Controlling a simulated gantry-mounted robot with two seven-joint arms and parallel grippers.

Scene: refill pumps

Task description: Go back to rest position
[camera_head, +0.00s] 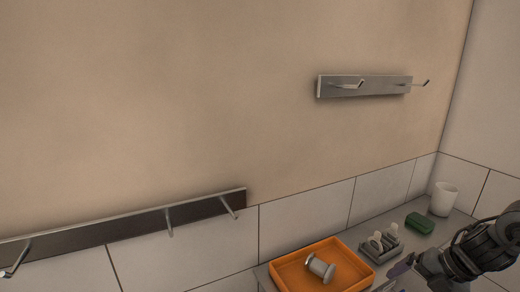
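My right arm comes in from the lower right edge of the head view, dark and jointed. Its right gripper (396,273) is low in the picture, over the counter, to the right of the orange tray. The gripper is small and partly cut off by the bottom edge, so its opening is unclear. My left arm and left gripper are out of view.
An orange tray (283,271) on the grey counter holds a silver cylindrical part (320,268). Beside it are a grey holder (381,247), a green block (419,223) and a white cup (443,199). Hook rails (365,86) (120,227) are on the wall.

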